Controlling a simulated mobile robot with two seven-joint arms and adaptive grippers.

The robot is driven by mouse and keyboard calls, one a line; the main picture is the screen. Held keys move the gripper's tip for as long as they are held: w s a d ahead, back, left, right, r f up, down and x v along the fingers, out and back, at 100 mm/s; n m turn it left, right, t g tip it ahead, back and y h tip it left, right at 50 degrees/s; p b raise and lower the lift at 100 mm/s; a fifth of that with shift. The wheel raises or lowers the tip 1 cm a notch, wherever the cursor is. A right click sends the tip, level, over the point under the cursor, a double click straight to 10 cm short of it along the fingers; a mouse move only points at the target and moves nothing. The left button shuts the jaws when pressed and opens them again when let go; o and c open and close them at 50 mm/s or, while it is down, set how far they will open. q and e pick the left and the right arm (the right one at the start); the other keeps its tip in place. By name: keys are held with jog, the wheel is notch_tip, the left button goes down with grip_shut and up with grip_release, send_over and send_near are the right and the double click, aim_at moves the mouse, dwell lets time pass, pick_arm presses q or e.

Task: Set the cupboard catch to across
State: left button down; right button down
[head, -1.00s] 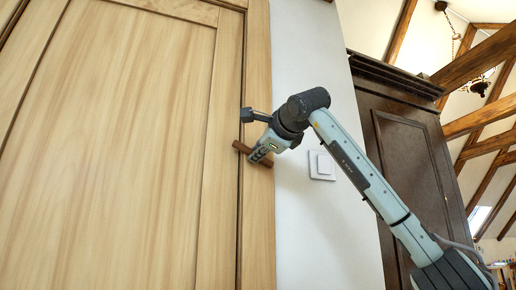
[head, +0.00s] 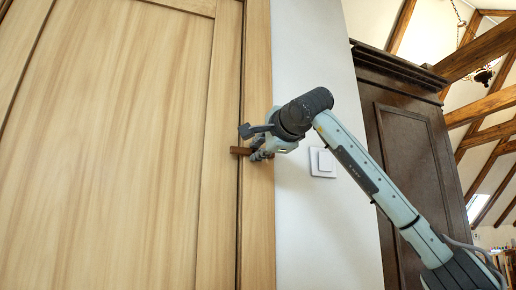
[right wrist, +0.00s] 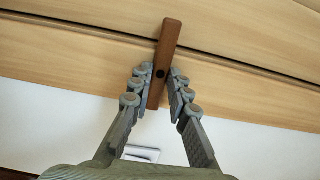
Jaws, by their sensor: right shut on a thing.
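The cupboard catch is a small brown wooden bar (head: 240,151) on the right edge of the pale wooden door (head: 120,150). In the head view it lies nearly level, spanning the dark gap between door and frame. In the right wrist view the catch (right wrist: 165,60) stands lengthwise across the gap, slightly tilted, with a dark pivot spot in its middle. My right gripper (head: 258,154) is shut on the catch; in the right wrist view its two fingers (right wrist: 161,90) are on either side of the bar's near half. My left gripper is out of view.
A white wall with a light switch (head: 322,162) lies right of the door frame (head: 259,220). A dark wooden armoire (head: 400,130) stands further right. Brown roof beams (head: 485,60) cross the upper right.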

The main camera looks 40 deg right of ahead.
jog(key=c, duration=1.4)
grip_release()
jog(key=shift+c, duration=0.2)
jog(key=v, duration=1.2)
jog(key=shift+a, duration=0.1)
